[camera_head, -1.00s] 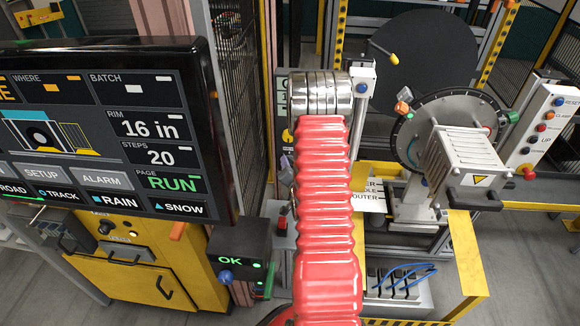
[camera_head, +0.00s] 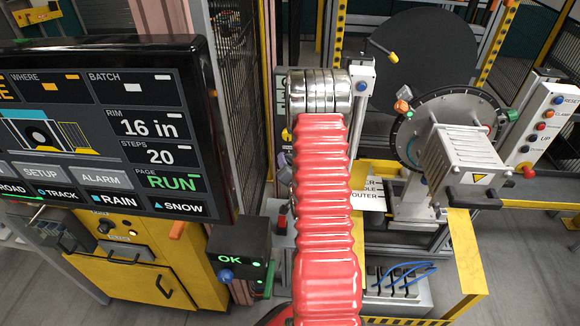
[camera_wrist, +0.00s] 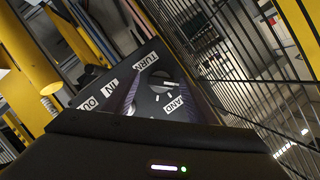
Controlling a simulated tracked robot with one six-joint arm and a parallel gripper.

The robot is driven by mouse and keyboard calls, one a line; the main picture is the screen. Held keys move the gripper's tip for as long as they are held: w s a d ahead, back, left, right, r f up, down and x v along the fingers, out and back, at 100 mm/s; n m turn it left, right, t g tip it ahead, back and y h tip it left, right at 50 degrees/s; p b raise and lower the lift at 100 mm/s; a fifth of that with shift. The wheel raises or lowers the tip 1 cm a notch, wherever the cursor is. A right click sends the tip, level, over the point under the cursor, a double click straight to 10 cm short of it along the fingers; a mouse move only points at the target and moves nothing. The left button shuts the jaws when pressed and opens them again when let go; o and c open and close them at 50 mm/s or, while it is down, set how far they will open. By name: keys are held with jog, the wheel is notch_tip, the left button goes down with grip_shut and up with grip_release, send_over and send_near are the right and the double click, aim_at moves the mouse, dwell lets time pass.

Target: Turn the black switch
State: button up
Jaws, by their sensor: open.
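In the wrist view, a dark panel (camera_wrist: 143,99) carries white labels reading TURN, AND, IN and OUT, the last partly hidden. A round black switch (camera_wrist: 159,87) with a white pointer mark sits on it between TURN and AND. My gripper (camera_wrist: 162,101) is open, with its dark fingers at either side of the switch in the picture. I cannot tell whether they touch it. In the head view my red-sleeved arm and silver wrist hide the gripper and most of the panel (camera_head: 282,100).
A large monitor (camera_head: 105,130) stands at the left. A wire mesh fence (camera_head: 237,80) is behind the arm and shows close at right in the wrist view. The wheel machine (camera_head: 445,135) and a button box (camera_head: 543,125) stand at the right.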

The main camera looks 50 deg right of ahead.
jog(key=v, duration=1.3)
jog(key=shift+s+a, duration=0.2)
jog(key=shift+a, duration=0.1)
